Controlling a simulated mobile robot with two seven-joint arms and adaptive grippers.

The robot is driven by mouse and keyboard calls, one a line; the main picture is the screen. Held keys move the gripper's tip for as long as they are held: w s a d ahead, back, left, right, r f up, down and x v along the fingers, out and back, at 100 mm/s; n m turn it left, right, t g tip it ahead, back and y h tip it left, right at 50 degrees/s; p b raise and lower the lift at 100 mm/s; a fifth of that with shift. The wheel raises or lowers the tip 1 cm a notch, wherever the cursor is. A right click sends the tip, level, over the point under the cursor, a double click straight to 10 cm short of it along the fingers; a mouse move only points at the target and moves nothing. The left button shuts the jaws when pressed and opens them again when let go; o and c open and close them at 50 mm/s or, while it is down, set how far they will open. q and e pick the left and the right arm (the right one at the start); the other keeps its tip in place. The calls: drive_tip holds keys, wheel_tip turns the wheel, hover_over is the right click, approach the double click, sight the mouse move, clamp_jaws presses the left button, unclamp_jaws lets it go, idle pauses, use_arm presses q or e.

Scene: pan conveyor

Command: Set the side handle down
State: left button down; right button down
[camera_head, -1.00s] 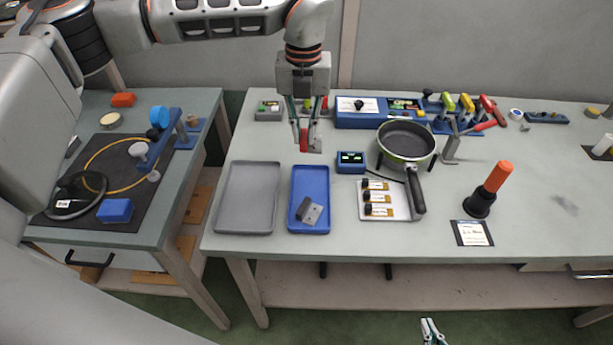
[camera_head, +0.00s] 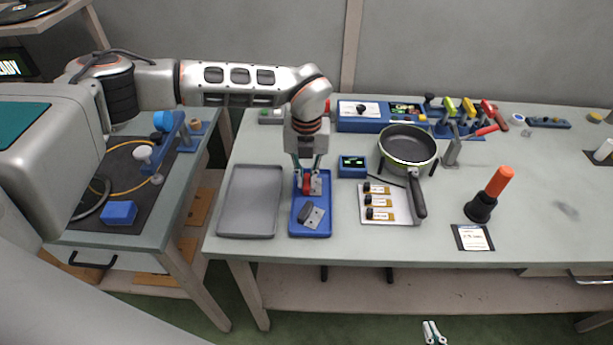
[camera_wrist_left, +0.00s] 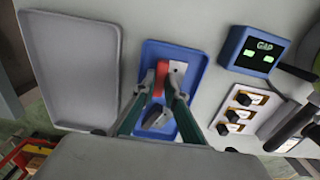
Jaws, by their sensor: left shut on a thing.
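My left gripper (camera_head: 306,190) is shut on a red side handle (camera_head: 307,183) with a grey metal plate. It holds the handle at the far half of the blue tray (camera_head: 325,227). The red handle (camera_wrist_left: 159,79) and its plate (camera_wrist_left: 177,75) also show between the fingers in the left wrist view. Whether it touches the tray floor is hard to tell. A second side handle (camera_head: 312,216), dark with a grey plate, lies in the near half of the tray. My right gripper (camera_head: 431,328) shows only as small fingertips at the bottom edge, away from the table.
An empty grey tray (camera_head: 230,228) lies left of the blue tray. A small display box (camera_head: 352,166), a plate with knobs (camera_head: 390,217) and a pan (camera_head: 407,146) on a stand are to the right. An orange-handled tool (camera_head: 499,180) stands further right.

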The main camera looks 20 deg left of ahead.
sight(306, 181)
use_arm(q)
drive_tip(key=shift+r, duration=0.1)
drive_tip(key=c, duration=2.3)
unclamp_jaws()
drive_tip(key=shift+f, duration=0.2)
drive_tip(key=shift+c, duration=0.2)
drive_tip(key=shift+r, duration=0.35)
wheel_tip(306, 181, up, 12)
drive_tip(key=shift+f+b, duration=0.15)
drive_tip(key=shift+b, duration=0.3)
